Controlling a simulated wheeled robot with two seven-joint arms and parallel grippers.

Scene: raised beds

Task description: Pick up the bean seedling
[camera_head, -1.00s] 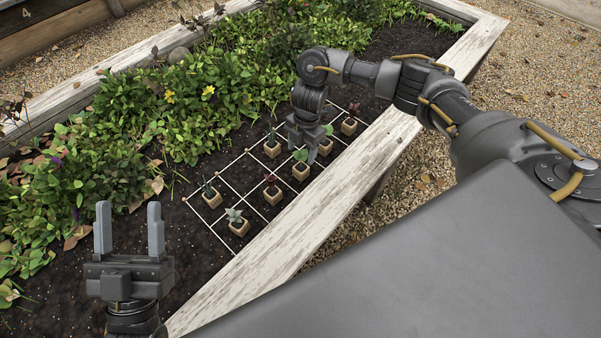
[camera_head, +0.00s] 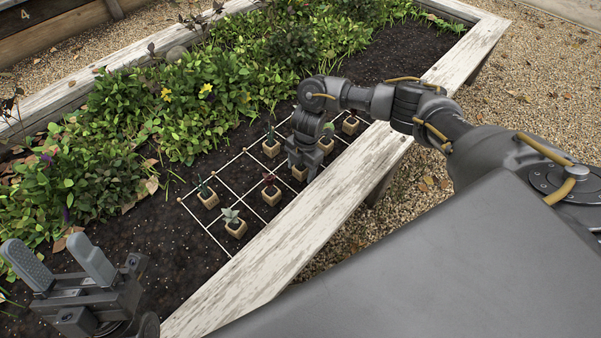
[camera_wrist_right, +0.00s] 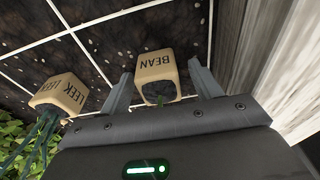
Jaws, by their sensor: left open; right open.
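The bean seedling's tan cube pot, lettered BEAN (camera_wrist_right: 155,68), sits between the two fingers of my right gripper (camera_wrist_right: 161,72) in the right wrist view. A little green shows at its dark soil top. In the head view my right gripper (camera_head: 303,172) is over this pot (camera_head: 299,174), hiding most of it and its leaves. The fingers are open, one on each side; I cannot tell whether they touch it. My left gripper (camera_head: 48,250) is open and empty at the lower left, above the soil.
A leek pot (camera_wrist_right: 60,95) stands close beside the bean pot. Several other potted seedlings, such as a pale one (camera_head: 235,226) and a dark red one (camera_head: 270,193), sit on the white string grid. The white plank edge (camera_head: 290,240) runs close to the right gripper.

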